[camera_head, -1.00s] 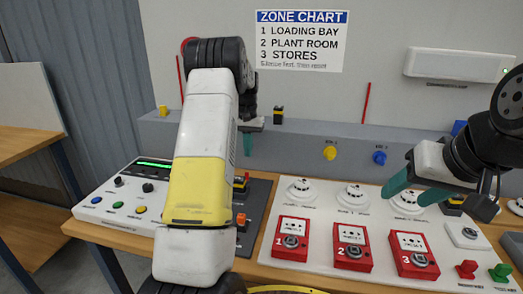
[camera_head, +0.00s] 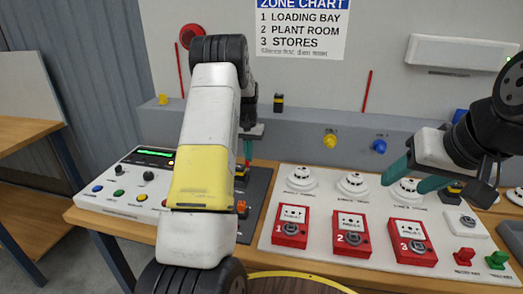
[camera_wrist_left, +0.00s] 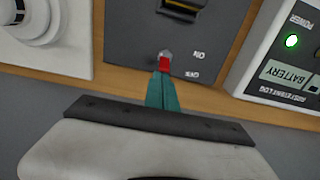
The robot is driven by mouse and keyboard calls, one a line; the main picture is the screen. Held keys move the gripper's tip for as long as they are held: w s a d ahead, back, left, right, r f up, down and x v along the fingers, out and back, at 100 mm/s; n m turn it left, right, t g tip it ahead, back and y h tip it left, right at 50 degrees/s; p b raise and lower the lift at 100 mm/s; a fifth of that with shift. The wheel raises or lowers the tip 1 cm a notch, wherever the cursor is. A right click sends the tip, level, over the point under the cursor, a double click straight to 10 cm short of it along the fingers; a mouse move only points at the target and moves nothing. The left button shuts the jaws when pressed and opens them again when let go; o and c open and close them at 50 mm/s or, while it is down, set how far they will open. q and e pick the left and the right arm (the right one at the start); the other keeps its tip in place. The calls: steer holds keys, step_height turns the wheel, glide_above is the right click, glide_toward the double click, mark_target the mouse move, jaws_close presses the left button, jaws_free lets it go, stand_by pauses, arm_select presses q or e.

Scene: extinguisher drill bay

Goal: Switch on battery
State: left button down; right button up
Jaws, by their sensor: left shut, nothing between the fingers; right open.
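A small toggle switch with a red tip (camera_wrist_left: 164,64) sits on a dark panel (camera_wrist_left: 125,42), beside ON and OFF labels, in the left wrist view. My left gripper (camera_wrist_left: 162,82) is shut and empty, with its green fingertips at the red tip; I cannot tell whether they touch it. In the head view my left gripper (camera_head: 248,152) is partly hidden by my arm, above the dark panel (camera_head: 258,190). A white console (camera_head: 128,185) shows a lit green screen; in the wrist view it reads BATTERY (camera_wrist_left: 290,76). My right gripper (camera_head: 412,172) is open and empty over the detector board.
The white board (camera_head: 275,240) holds round detectors (camera_head: 301,178) and red numbered call points (camera_head: 351,234). Red and green knobs (camera_head: 464,256) stand at its right. A grey ledge (camera_head: 300,140) runs behind. A round yellow-rimmed top (camera_head: 300,276) is at the front.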

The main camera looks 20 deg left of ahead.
mark_target(247, 162)
arm_select(q)
steer(key=shift+s+r+t, duration=0.2)
steer(key=shift+s+t, duration=0.2)
steer(key=shift+t, duration=0.3)
steer(key=shift+s+r+t, duration=0.1)
steer(key=shift+s+t, duration=0.35)
steer(key=shift+t, duration=0.35)
steer(key=shift+s+t, duration=0.5)
steer(key=shift+t, duration=0.6)
steer(key=shift+w+d, duration=0.1)
steer(key=shift+r, duration=0.15)
steer(key=shift+s+r, duration=0.3)
steer(key=shift+s, duration=0.4)
